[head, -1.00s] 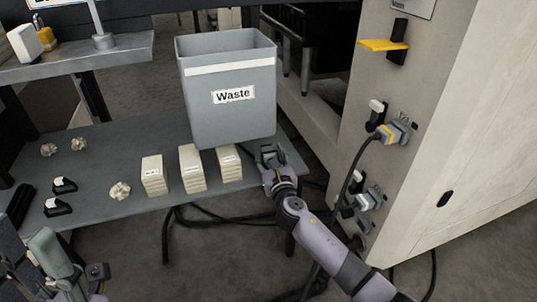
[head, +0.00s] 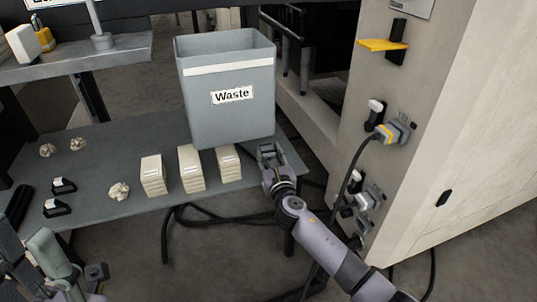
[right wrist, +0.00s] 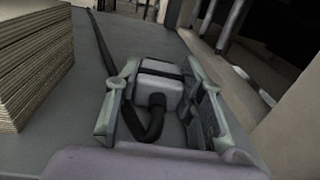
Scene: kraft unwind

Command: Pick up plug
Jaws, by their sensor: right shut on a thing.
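The plug (right wrist: 161,84) is a grey block with a dark band and a black cable that leaves its near end and bends down. In the right wrist view it sits between the fingers of my right gripper (right wrist: 165,95), which is shut on it. In the head view my right gripper (head: 268,152) is over the right end of the grey table (head: 110,143), just right of the waste bin. The plug is too small and covered there to make out clearly. My left gripper (head: 62,265) is partly in view at the lower left; its fingers are unclear.
The grey waste bin (head: 228,118) stands close beside the right gripper. Several cream stacks (head: 192,170) stand along the table's front. A beige machine (head: 385,165) with a yellow-and-grey connector (head: 391,132) and hanging cable is at right. Black cables lie below the table.

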